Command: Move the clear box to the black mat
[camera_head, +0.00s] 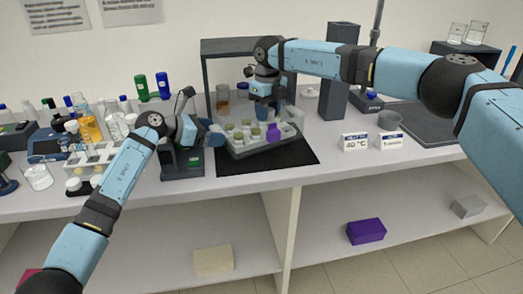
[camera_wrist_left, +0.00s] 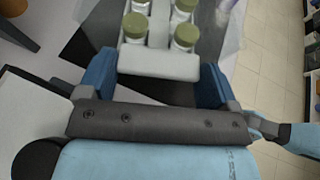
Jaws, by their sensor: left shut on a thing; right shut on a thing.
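The clear box (camera_head: 238,154) holds several vials and sits over the back part of the black mat (camera_head: 284,160). I cannot tell whether it touches the mat. My left gripper (camera_head: 214,137) is shut on the box's left end. In the left wrist view, the blue fingers (camera_wrist_left: 155,83) stand on either side of a pale end block (camera_wrist_left: 160,63), with green-capped vials beyond it. My right gripper (camera_head: 264,110) points down at the box's far side and is shut, apparently on the box; its exact hold is hidden.
A dark frame (camera_head: 236,45) stands behind the box, with a dark column (camera_head: 338,75) to its right. A dark device (camera_head: 182,163) sits left of the mat. Bottles and glassware crowd the left bench. Two label cards (camera_head: 355,142) stand right of the mat.

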